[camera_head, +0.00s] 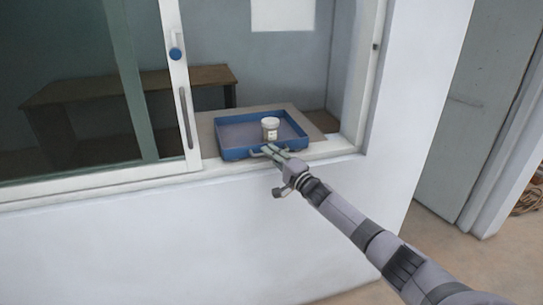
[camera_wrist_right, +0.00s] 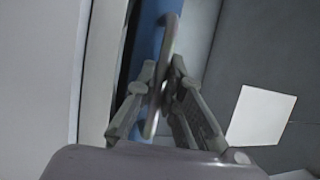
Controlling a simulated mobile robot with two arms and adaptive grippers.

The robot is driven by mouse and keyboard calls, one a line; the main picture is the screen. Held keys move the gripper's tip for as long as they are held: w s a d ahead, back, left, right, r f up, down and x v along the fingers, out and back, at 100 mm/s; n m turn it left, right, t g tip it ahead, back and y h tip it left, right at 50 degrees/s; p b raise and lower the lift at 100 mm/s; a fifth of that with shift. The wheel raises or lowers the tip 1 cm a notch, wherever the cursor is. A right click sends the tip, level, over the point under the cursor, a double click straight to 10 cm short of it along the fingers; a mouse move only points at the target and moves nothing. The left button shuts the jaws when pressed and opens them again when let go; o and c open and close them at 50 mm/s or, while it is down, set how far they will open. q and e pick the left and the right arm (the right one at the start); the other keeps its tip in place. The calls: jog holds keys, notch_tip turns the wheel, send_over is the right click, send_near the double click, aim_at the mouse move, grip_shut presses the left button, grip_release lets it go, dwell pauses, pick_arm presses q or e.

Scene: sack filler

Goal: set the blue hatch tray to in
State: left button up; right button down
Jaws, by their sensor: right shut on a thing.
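The blue hatch tray (camera_head: 231,153) sits in the open part of a hatch window, on a beige board at the sill. A small white jar with a label (camera_head: 270,130) stands in the tray. My right gripper (camera_head: 276,156) is at the tray's front edge. In the right wrist view its two fingers (camera_wrist_right: 164,95) are shut on the tray's handle (camera_wrist_right: 159,75), a rounded bar on the blue front wall. My left gripper is not in view.
A wooden bench (camera_head: 130,82) lies behind the glass. The right window jamb (camera_head: 362,90) is close to the tray's right side. A grey door (camera_head: 475,115) is at far right.

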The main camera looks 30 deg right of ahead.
jog(key=c, duration=2)
grip_release()
jog(key=shift+o, duration=0.2)
jog(key=shift+s, duration=0.15)
jog(key=v, duration=1.2)
jog(key=shift+f, duration=0.1)
